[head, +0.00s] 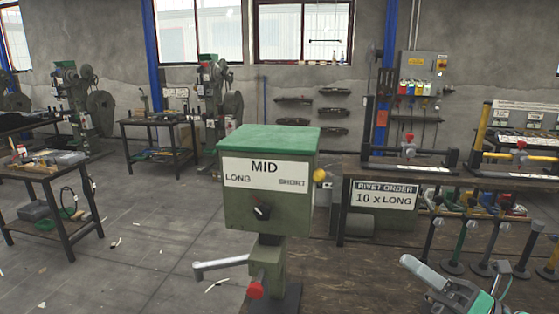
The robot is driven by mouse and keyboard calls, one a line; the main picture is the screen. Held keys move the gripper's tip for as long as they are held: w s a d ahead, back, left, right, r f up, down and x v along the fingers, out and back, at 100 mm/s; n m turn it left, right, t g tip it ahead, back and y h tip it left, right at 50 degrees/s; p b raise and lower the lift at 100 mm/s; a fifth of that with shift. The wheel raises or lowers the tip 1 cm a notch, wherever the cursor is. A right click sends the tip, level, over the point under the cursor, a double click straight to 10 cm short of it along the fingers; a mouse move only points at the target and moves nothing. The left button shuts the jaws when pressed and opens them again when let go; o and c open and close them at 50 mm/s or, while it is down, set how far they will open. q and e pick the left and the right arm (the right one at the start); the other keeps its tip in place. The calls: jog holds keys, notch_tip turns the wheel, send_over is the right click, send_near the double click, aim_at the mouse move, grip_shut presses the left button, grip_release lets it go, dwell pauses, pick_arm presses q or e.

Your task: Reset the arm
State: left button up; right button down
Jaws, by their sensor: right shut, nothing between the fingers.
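My right gripper (412,265) is at the bottom right, its fingers shut and empty, pointing up and to the left. It is apart from the green box (265,208) that stands on a post in the middle. The box has a green lid and a label reading MID, LONG and SHORT. A dark knob (262,212) sits below the label. A grey lever (220,264) sticks out left of the post, and a red knob (256,288) is low on its front. My left gripper is not in view.
A sign (384,194) reading RIVET ORDER 10 X LONG hangs from the bench at right. Several upright dark stands (489,240) are close behind my right gripper. A dark table (50,180) stands at left. Grey floor (150,240) is mostly clear between.

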jog(key=w+d+f+m+t+h, duration=0.1)
jog(key=d+f+m+t+h, duration=0.3)
jog(key=m+h, duration=0.55)
jog(key=w+d+f+m+t+h, duration=0.15)
jog(key=f+m+t+h, duration=0.35)
jog(key=m, duration=0.7)
jog(key=s+d+f+m+g+h, duration=0.1)
jog(key=s+f+m+g+h, duration=0.15)
jog(key=f+m+h, duration=0.35)
jog(key=s+f+m+g+h, duration=0.1)
jog(key=s+f+m+g, duration=0.15)
jog(key=f+m, duration=0.4)
jog(key=s+a+f+m+g+y, duration=0.1)
jog(key=s+a+f+m+g, duration=0.15)
jog(key=s+f+g, duration=0.5)
jog(key=s+a+f+m+g+y, duration=0.1)
jog(key=s+a+f+g, duration=0.35)
jog(key=s+f, duration=0.6)
notch_tip(320, 180, down, 31)
jog(key=s+g, duration=0.1)
jog(key=s, duration=0.2)
jog(key=s+d+f, duration=0.1)
jog(key=s+f, duration=0.7)
jog(key=s, duration=0.1)
jog(key=s+d+f+g, duration=0.1)
jog(key=s+d+f, duration=0.1)
jog(key=s+f, duration=0.7)
jog(key=shift+d+f+g, duration=0.25)
jog(key=shift+d+g, duration=0.05)
